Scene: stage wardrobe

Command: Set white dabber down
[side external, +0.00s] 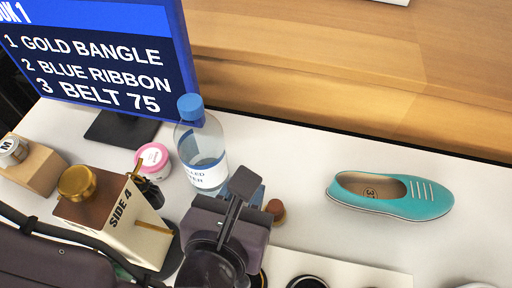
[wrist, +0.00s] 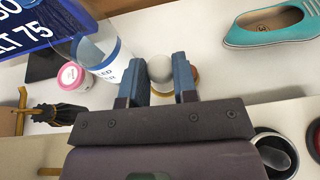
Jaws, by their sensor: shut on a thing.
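The white dabber (wrist: 160,69) shows in the wrist view as a pale rounded end between the two blue-grey fingers of my gripper (wrist: 161,80). The fingers are shut on it. Its lower part is hidden or unclear, and I cannot tell whether it touches the surface. In the side view my gripper (side external: 248,188) is over the white table, just right of the bottle, and its body hides the dabber.
A clear bottle with a blue cap (side external: 203,145) stands close left of my gripper. A teal shoe (side external: 392,196) lies right. Dark open pots (wrist: 274,153) are near the front.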

